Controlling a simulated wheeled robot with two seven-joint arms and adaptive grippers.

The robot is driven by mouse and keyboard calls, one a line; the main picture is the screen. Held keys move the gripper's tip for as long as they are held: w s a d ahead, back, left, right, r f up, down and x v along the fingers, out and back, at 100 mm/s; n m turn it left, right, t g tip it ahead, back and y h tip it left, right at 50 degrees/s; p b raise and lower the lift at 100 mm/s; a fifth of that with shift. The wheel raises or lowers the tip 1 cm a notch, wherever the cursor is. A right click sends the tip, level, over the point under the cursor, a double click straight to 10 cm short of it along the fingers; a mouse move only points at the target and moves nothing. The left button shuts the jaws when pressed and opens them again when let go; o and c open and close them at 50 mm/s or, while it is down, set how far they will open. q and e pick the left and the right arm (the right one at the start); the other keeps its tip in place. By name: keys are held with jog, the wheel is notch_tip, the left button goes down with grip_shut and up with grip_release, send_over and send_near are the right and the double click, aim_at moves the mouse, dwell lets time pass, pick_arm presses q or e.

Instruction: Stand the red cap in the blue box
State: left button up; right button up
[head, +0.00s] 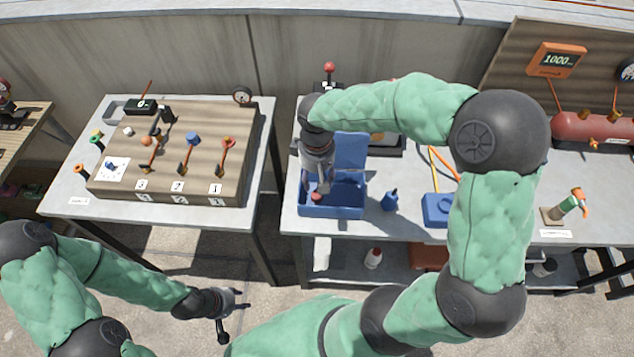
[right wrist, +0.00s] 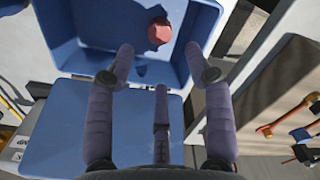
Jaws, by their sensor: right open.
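The blue box (head: 334,211) stands open on the right-hand table, its lid (head: 350,150) raised at the back. The red cap (right wrist: 159,33) is inside the box, close to the wall at the top of the right wrist view. It also shows in the head view (head: 316,197) near the box's front left. I cannot tell whether it is upright. My right gripper (head: 319,188) points down over the box. Its fingers (right wrist: 159,62) are spread and empty, apart from the cap. My left gripper (head: 233,315) hangs over the floor in front of the tables, fingers apart, empty.
A blue bottle (head: 390,200) and a blue block-like case (head: 438,209) stand right of the box. A wooden board with levers (head: 180,150) is on the left table, across a gap. My right arm covers part of the right table.

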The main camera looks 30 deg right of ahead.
notch_tip(320, 180, up, 4)
jog(key=shift+f+p, duration=0.15)
jog(key=shift+p, duration=0.25)
